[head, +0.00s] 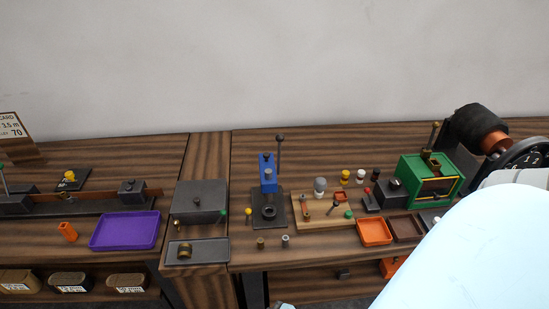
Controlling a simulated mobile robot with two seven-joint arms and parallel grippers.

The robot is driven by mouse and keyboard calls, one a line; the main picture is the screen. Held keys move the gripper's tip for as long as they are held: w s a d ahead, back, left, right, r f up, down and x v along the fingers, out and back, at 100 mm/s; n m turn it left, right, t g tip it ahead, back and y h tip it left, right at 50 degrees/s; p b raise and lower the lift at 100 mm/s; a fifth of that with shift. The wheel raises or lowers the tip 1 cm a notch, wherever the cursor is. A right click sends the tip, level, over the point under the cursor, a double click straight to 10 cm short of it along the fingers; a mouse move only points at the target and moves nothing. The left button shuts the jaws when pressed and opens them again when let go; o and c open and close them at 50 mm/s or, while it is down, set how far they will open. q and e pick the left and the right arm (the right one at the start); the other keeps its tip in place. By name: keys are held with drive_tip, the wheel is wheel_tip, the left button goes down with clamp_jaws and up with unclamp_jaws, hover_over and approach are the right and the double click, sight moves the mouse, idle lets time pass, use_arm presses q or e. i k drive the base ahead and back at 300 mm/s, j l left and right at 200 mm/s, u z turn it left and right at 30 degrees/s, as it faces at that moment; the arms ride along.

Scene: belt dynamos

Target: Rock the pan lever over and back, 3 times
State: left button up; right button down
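No part in view is clearly marked as the pan lever, so I cannot tell which lever it is. A tall thin lever with a dark knob (280,150) stands upright beside the blue press (267,175) in the middle of the bench. Small upright rods with a yellow knob (248,213) and a green knob (221,213) stand left of the press. Neither of my grippers shows. A pale blue part of my own body covers the lower right.
A purple tray (95,246) lies at the left, near an orange cylinder (68,232). A grey block (200,196) stands left of the press. A wooden board (300,220) with small parts and an orange tray (361,232) lie right of it.

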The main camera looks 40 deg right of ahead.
sight(222, 212)
drive_tip(key=z, duration=0.9)
drive_tip(key=l+u, duration=0.25)
drive_tip(key=l, duration=0.2)
drive_tip(key=k+l+u, duration=0.1)
drive_tip(key=l+u, duration=0.15)
drive_tip(key=l, duration=0.2)
drive_tip(key=k+l+u, duration=0.25)
drive_tip(key=l, duration=0.2)
drive_tip(key=i, duration=0.1)
